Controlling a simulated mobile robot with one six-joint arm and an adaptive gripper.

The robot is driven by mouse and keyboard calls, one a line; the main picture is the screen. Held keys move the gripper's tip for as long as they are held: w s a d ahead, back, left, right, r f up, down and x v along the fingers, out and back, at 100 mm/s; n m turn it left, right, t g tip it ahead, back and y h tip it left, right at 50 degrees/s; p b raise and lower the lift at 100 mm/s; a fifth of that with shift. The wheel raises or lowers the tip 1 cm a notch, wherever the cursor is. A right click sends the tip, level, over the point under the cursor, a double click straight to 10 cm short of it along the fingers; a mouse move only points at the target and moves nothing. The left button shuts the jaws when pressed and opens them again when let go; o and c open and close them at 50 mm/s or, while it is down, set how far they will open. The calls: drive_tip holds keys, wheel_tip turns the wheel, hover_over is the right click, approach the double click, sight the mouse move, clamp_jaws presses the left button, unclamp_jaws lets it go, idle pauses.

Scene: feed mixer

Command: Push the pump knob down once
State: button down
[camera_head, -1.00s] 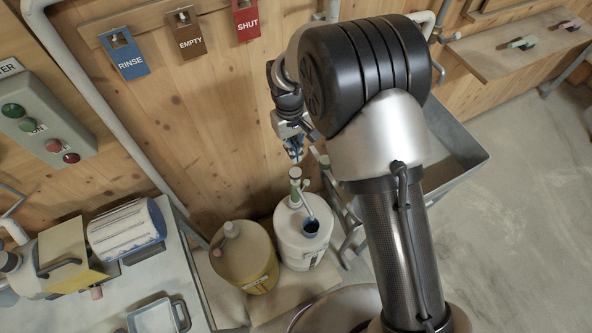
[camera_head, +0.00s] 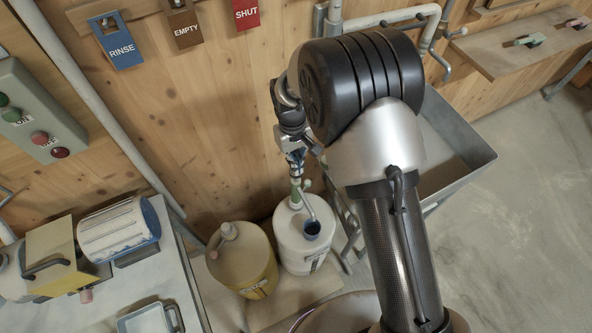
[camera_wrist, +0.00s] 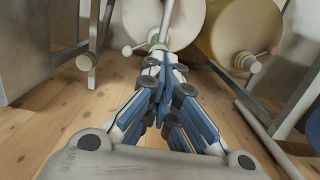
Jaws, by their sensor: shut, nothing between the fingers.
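My gripper (camera_head: 296,163) is shut and empty, pointing down right over the knob. In the wrist view, the closed blue-and-grey fingertips (camera_wrist: 164,80) lie over the pump's pale top, with a green collar (camera_wrist: 160,46) beyond. The fingers partly hide the knob. I cannot tell whether they touch it or how far it is down.
A yellow jug (camera_head: 243,264) stands close left of the white jug. A metal trough (camera_head: 450,150) is at the right, behind my arm. A bench with a blue-and-white drum (camera_head: 118,232) is at the left. The wooden wall is close behind.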

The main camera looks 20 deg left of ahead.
wheel_tip(320, 180, down, 4)
drive_tip(key=b, duration=0.3)
drive_tip(key=shift+f, duration=0.2)
drive_tip(key=shift+w+a+r, duration=0.3)
drive_tip(key=shift+w+a, duration=0.2)
drive_tip(key=shift+a, duration=0.1)
drive_tip(key=shift+w+a+r, duration=0.3)
drive_tip(key=shift+w+a, duration=0.15)
drive_tip(key=shift+a, duration=0.15)
wheel_tip(320, 180, up, 12)
drive_tip(key=shift+w+a, duration=0.4)
drive_tip(key=shift+a, duration=0.05)
